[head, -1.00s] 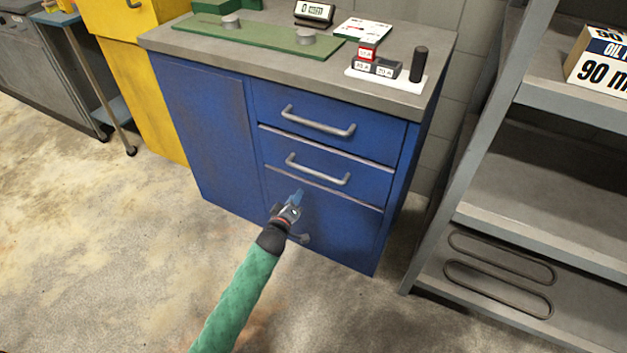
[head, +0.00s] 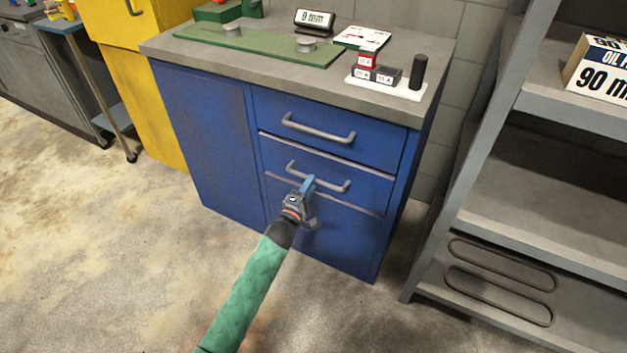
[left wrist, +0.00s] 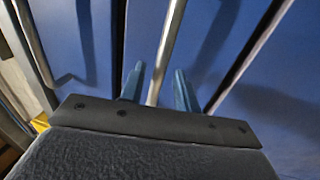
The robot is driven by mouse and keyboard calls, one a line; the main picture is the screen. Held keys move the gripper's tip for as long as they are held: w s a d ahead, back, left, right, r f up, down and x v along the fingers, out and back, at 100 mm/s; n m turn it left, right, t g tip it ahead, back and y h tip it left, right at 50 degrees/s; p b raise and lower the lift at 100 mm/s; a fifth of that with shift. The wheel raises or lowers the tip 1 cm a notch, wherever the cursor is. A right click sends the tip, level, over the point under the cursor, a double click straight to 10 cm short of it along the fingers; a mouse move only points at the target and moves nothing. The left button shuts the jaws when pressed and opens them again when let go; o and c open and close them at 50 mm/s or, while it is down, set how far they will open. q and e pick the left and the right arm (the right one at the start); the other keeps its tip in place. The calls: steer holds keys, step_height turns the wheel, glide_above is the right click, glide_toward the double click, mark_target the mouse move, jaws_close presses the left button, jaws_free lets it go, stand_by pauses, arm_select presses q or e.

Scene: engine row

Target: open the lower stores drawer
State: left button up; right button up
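The blue cabinet (head: 205,135) has two drawers with grey bar handles, one above the other, and a panel below them. The lower drawer (head: 370,190) looks shut, flush with the front. Its bar handle (head: 333,187) is partly covered by my left gripper (head: 308,182) in the head view. In the left wrist view my left gripper (left wrist: 159,74) is open, with a blue finger on each side of the handle bar (left wrist: 168,40). I cannot tell whether either finger touches the bar. My right gripper is not in view.
The upper drawer's handle (head: 318,129) is just above. A grey shelf rack (head: 450,190) stands close on the right, a yellow cabinet (head: 150,110) on the left. The floor in front is clear.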

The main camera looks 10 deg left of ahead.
arm_select(q)
steer(key=shift+x, duration=1.35)
jaws_close()
steer(key=shift+s, duration=0.15)
